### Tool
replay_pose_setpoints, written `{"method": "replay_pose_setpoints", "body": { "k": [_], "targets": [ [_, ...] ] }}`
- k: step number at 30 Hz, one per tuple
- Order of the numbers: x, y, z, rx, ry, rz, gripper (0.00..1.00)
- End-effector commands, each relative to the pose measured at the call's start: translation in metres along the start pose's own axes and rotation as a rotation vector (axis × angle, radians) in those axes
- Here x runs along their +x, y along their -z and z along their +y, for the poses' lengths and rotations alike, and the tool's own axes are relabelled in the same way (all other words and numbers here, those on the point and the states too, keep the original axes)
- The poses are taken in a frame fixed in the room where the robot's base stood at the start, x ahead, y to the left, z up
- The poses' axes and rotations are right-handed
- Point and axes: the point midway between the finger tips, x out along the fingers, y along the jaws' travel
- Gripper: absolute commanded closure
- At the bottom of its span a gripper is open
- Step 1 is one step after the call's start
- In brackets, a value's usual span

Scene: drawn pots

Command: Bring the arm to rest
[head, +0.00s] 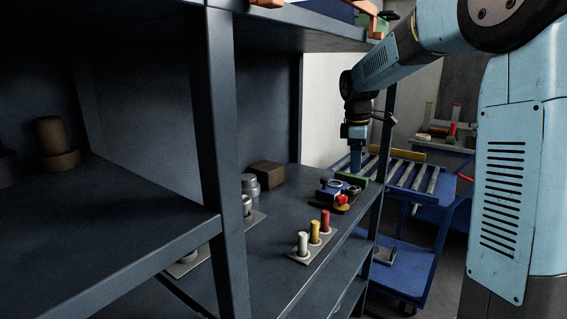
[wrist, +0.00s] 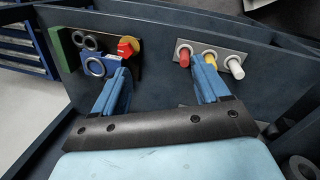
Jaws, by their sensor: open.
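My arm reaches in from the right in the head view, and my gripper (head: 356,165) points down over the right end of the dark shelf board (head: 285,250). In the wrist view my gripper (wrist: 166,88) shows two blue fingers standing apart, with nothing between them. Beyond one finger is a cluster with a blue block, grey rings, a red piece and a yellow disc (wrist: 136,44). Beyond the other is a grey plate (wrist: 217,50) with a red, a yellow and a white peg. The head view shows this plate (head: 296,257) in front of my gripper.
A shelf post (head: 223,150) stands between the left and right bays. A brown box (head: 267,175) and grey round pieces (head: 249,186) are on the shelf. An upper shelf (head: 300,35) is above. A blue roller cart (head: 415,200) stands behind at right.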

Motion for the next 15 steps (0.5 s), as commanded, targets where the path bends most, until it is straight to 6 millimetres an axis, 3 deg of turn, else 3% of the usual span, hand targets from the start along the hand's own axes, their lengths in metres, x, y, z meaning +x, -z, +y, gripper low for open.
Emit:
{"method": "replay_pose_setpoints", "body": {
  "k": [6, 15],
  "targets": [
    [-0.038, -0.021, -0.055, 0.215, -0.061, 0.01, 0.25],
    [-0.068, -0.053, -0.132, 0.522, -0.128, 0.063, 0.25]
  ]
}}
